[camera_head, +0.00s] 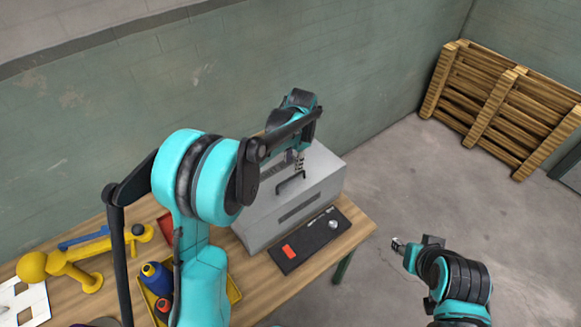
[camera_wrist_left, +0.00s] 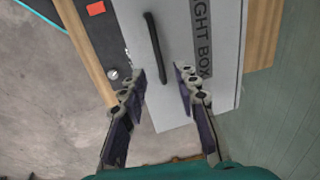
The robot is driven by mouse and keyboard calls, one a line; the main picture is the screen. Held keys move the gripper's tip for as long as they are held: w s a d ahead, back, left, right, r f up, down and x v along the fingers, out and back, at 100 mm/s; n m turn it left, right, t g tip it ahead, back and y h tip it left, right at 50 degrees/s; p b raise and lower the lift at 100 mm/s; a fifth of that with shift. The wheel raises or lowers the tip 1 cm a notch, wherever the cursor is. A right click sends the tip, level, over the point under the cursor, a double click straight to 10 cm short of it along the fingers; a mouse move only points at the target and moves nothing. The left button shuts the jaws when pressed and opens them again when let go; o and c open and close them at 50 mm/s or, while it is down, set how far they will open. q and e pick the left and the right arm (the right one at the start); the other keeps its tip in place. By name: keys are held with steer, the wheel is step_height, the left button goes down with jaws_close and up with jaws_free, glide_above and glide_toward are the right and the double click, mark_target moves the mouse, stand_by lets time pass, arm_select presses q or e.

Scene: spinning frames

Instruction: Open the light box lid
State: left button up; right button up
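The grey light box (camera_head: 322,183) stands on the table and its lid looks closed. A black bar handle (camera_head: 291,183) is on its lid; in the left wrist view the handle (camera_wrist_left: 155,48) lies beside printed letters reading "GHT BOX". My left gripper (camera_head: 300,161) is above the box near the handle. In the left wrist view the left gripper (camera_wrist_left: 158,76) is open, its two fingers apart with nothing between the tips; the handle's near end lies just ahead of them. My right gripper (camera_head: 398,243) is off the table over the floor, too small to judge.
The wooden table (camera_head: 350,239) holds a dark panel (camera_head: 310,248) with a red block and a knob before the box. A yellow tray (camera_head: 234,290) with bottles and a yellow tool (camera_head: 70,262) are left. Wooden pallets (camera_head: 495,105) lean on the wall; floor at right is free.

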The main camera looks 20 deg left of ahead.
mark_target(291, 178)
arm_select(q)
steer(key=f, duration=0.7)
steer(key=shift+w+a+f, duration=0.1)
steer(key=shift+a+f, duration=0.1)
steer(key=shift+a, duration=0.15)
jaws_close()
